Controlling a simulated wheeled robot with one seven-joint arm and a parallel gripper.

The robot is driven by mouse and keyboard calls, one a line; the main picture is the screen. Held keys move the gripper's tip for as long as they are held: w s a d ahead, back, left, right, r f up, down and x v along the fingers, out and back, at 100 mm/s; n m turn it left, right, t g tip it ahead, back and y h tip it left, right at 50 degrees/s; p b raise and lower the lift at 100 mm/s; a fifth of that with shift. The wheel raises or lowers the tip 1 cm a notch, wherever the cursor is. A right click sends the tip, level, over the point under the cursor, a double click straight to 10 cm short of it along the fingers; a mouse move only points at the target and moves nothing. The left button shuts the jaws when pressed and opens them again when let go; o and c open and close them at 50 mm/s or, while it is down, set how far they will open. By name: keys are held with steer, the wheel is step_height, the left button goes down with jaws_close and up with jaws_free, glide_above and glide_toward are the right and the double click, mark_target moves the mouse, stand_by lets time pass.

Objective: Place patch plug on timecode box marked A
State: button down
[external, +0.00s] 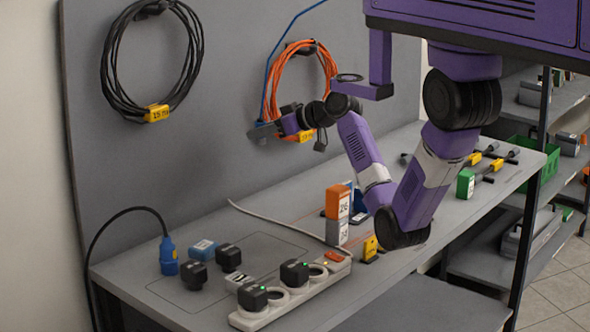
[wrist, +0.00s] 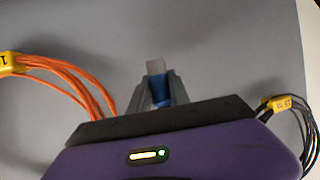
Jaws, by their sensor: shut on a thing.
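My gripper (external: 264,131) is raised in front of the grey upright panel, near the coiled orange cable. In the wrist view its fingers (wrist: 160,92) are shut on a small blue piece with a pale, clear-looking end, which I take to be the patch plug (wrist: 157,72). A thin blue cable (external: 284,40) runs from the gripper up to the top of the picture. I cannot read which is marked A.
The bench (external: 300,225) carries a white power strip (external: 290,298) with black adapters, loose black adapters (external: 194,275) and a blue connector (external: 168,257). A black cable coil (external: 106,75) and the orange coil (external: 330,62) hang on the panel. Shelves (external: 490,245) stand at right.

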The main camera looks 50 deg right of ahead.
steer(key=s+a+n+g+y, duration=0.2)
steer(key=s+a+n+y, duration=0.15)
steer(key=a, duration=0.95)
steer(key=n+g+y+p, duration=0.2)
steer(key=n+g+y, duration=0.5)
steer(key=n+g, duration=0.45)
glide_above(240, 278)
steer(key=shift+t+h, duration=0.25)
step_height(240, 278, down, 11)
steer(key=shift+f, duration=2.8)
